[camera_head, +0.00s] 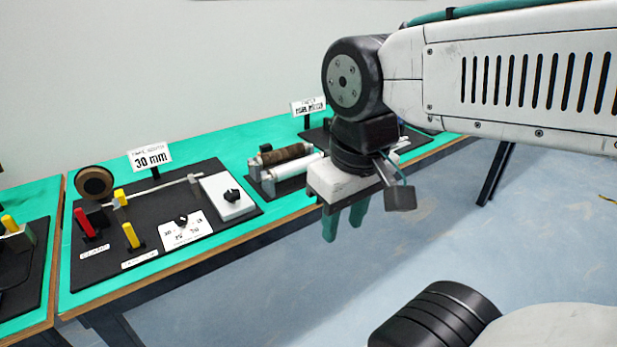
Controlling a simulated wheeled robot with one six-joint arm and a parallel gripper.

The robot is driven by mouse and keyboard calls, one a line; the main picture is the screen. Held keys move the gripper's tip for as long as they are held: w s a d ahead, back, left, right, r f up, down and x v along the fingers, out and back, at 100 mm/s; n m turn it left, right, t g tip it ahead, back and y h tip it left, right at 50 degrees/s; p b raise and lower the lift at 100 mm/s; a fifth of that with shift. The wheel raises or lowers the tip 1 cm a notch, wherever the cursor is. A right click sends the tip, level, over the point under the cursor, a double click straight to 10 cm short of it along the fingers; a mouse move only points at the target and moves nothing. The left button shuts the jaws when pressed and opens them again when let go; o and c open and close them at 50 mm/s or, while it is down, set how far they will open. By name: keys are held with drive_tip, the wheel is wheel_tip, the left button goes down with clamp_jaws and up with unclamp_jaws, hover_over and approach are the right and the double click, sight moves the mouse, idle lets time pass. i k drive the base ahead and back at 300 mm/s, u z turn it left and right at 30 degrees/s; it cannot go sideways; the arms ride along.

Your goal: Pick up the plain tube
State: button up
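A plain white tube (297,167) lies in a small dark holder on the green table, just left of my gripper in the picture. A brown, rough-looking tube (286,154) lies parallel behind it. The right end of the white tube is close to or partly behind my gripper's body. My gripper (344,230) points down with two green fingers apart and nothing between them. It appears in front of the table edge, with floor behind the fingertips.
A black board (105,262) with red and yellow handles, a tape roll (94,182), a knob box (228,196) and a "30 mm" sign (150,157) lies left of the tubes. Another dark board with a sign (308,106) stands behind my arm. Open floor (260,300) lies in front.

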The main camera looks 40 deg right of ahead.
sight(280, 172)
drive_tip(key=k, duration=1)
drive_tip(key=u, duration=0.65)
drive_tip(key=i, duration=0.6)
drive_tip(key=u, duration=0.55)
drive_tip(key=i, duration=0.75)
drive_tip(key=z, duration=0.75)
drive_tip(key=i, duration=0.55)
drive_tip(key=z, duration=0.6)
